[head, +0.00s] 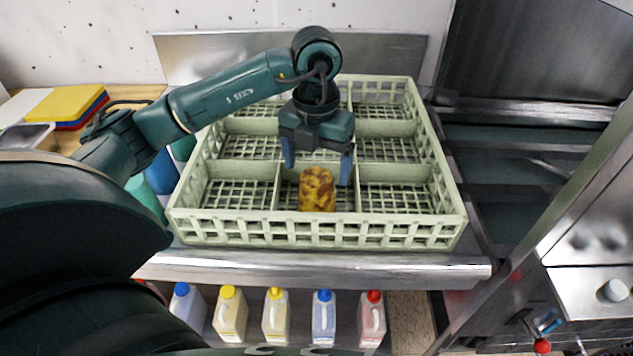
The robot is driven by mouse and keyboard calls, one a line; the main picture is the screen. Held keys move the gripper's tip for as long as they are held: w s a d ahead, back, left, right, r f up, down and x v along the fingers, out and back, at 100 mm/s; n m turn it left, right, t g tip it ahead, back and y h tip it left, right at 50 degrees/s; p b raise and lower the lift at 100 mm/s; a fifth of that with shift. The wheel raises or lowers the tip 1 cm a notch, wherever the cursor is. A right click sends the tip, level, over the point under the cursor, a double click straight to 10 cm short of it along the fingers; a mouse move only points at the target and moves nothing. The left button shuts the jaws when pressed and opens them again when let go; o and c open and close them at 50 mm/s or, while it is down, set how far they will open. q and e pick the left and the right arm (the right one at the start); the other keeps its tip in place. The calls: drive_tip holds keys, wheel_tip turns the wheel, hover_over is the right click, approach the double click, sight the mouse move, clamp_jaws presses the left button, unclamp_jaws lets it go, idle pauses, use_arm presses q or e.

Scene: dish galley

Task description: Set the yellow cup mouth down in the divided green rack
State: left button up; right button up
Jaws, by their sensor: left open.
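The divided green rack (320,232) sits on the metal counter in the head view, split into square compartments by low walls. The yellow cup (317,189), mottled with brown, stands upright in the front middle compartment. Its top looks closed, so it appears mouth down, though its mouth is hidden. My left gripper (318,170) is open, with its blue fingers spread above and behind the cup, one on each side, apart from it. The other compartments that I can see look empty. My right gripper is not in view.
Several bottles with coloured caps (275,315) stand below the counter's front edge (320,268). Blue and green items stand left of the rack, partly hidden by my arm. Coloured boards (65,104) lie at the back left. A dark conveyor (500,180) runs at the right.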

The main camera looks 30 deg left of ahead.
use_arm(q)
wheel_tip(320, 180, up, 6)
drive_tip(key=shift+f, duration=0.1)
drive_tip(key=shift+s, duration=0.15)
idle(0.5)
